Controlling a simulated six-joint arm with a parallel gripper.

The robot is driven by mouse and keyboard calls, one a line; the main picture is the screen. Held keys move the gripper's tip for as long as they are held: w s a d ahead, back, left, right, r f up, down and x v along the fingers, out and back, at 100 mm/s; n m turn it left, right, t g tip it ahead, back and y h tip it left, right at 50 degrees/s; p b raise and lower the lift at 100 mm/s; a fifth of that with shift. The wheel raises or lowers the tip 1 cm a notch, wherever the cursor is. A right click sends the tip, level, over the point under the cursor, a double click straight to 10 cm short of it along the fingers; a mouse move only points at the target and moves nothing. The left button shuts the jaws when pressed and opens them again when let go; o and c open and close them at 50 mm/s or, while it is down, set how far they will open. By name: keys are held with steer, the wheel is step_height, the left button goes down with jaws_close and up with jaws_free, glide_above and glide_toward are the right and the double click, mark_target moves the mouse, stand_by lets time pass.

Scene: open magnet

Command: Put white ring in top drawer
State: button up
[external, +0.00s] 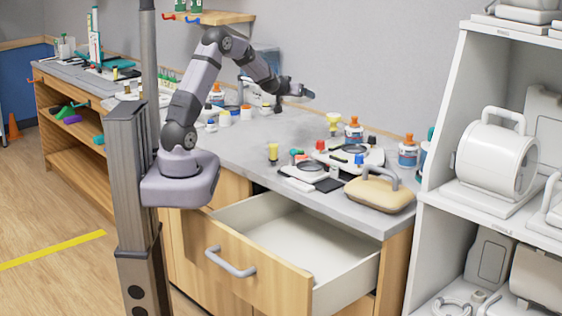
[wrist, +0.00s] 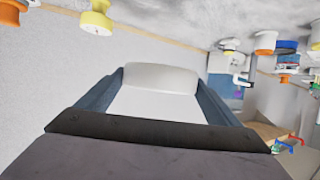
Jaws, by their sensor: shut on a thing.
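My gripper (external: 300,91) is above the back of the grey counter, well away from the drawer. In the wrist view my gripper (wrist: 160,88) has its fingers on both sides of a pale, white curved thing (wrist: 160,75), which looks like the white ring. Only part of it shows, so its full shape is hidden. In the external view it is too small to make out. The top drawer (external: 300,243) under the counter is pulled open, with a wooden front and a grey handle (external: 230,263). Its pale inside looks empty.
The counter (external: 232,150) carries several bottles, jars and small devices along the back. A tan case (external: 380,194) and a white device (external: 345,153) stand above the drawer. A white shelf (external: 440,120) rises at the right. The space above the drawer is clear.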

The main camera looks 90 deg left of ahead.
steer(key=n+g, duration=0.1)
glide_above(277, 140)
steer(key=w, duration=0.2)
step_height(277, 140, down, 6)
steer(key=r, duration=0.1)
steer(key=shift+s+a+r+n+g+y, duration=0.1)
steer(key=shift+s+r+n+g+y, duration=0.1)
steer(key=shift+s+n+g, duration=0.3)
steer(key=shift+s+a+r+n+g+y, duration=0.1)
steer(key=shift+s+r+n+g+y, duration=0.15)
steer(key=shift+s, duration=0.3)
steer(key=shift+f, duration=0.2)
steer(key=shift+f+p, duration=0.45)
steer(key=shift+f, duration=4.5)
steer(key=shift+f, duration=0.15)
steer(key=o, duration=1.1)
